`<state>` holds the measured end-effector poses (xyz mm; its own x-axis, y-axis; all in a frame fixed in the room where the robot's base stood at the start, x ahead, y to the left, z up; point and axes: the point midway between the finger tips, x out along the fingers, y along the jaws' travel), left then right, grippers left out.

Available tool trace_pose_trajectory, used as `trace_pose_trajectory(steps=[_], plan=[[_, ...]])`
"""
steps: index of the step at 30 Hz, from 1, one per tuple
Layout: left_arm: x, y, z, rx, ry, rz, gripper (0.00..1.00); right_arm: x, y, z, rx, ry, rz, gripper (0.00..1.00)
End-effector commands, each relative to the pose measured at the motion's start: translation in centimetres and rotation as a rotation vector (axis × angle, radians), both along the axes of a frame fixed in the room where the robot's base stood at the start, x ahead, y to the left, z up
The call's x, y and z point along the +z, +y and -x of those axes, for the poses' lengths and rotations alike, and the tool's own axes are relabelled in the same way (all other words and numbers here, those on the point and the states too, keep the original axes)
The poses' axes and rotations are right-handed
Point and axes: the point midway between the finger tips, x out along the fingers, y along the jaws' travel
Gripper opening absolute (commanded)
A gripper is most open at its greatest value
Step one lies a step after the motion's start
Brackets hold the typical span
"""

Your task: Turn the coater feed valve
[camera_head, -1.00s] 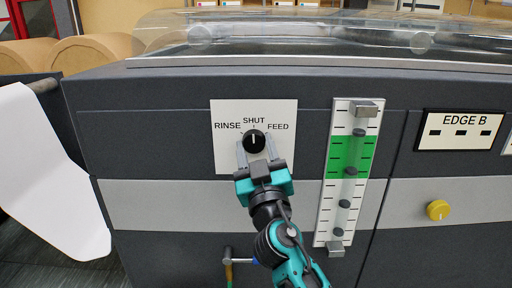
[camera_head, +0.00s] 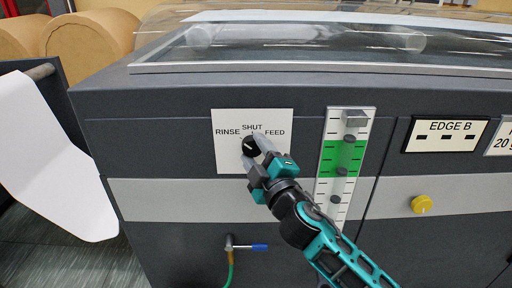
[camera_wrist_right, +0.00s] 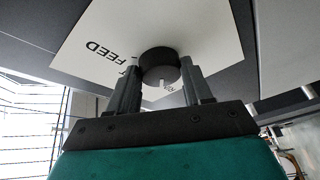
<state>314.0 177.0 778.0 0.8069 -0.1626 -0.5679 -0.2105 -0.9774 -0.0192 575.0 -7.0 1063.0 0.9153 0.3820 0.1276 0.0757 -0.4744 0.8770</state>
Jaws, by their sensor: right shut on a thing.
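The valve knob (camera_head: 249,146) is a round black dial with a white mark, on a white panel (camera_head: 226,115) lettered RINSE, SHUT and FEED. Its mark leans to the upper left, toward the RINSE side of SHUT. My right gripper (camera_head: 254,149) comes in from the lower right and is shut on the knob. In the right wrist view the knob (camera_wrist_right: 159,66) sits between the two fingers (camera_wrist_right: 160,82), with FEED showing upside down at the left. The fingers hide part of the lettering. My left gripper is not in view.
A slider scale (camera_head: 338,180) with a green band stands right of the panel, partly behind my right arm. A blue-handled tap (camera_head: 252,247) is below. A yellow knob (camera_head: 422,204) and EDGE B plate (camera_head: 445,134) are at the right. White paper web (camera_head: 55,160) hangs at the left.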

Motion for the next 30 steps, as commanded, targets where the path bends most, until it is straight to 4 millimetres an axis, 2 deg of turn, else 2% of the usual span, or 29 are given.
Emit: trace_pose_trajectory(steps=[12, 27, 28, 30], plan=[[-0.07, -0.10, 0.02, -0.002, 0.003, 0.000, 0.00, 0.20, 0.01, -0.01, 0.000, -0.003, 0.168, 0.19], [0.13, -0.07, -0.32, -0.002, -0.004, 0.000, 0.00, 0.15, -0.02, -0.02, -0.002, -0.001, 0.185, 0.19], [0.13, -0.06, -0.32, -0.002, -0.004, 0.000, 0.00, 0.15, -0.02, -0.02, -0.002, -0.001, 0.185, 0.52], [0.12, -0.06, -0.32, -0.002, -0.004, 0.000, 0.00, 0.15, -0.02, -0.02, -0.002, -0.002, 0.185, 0.58]])
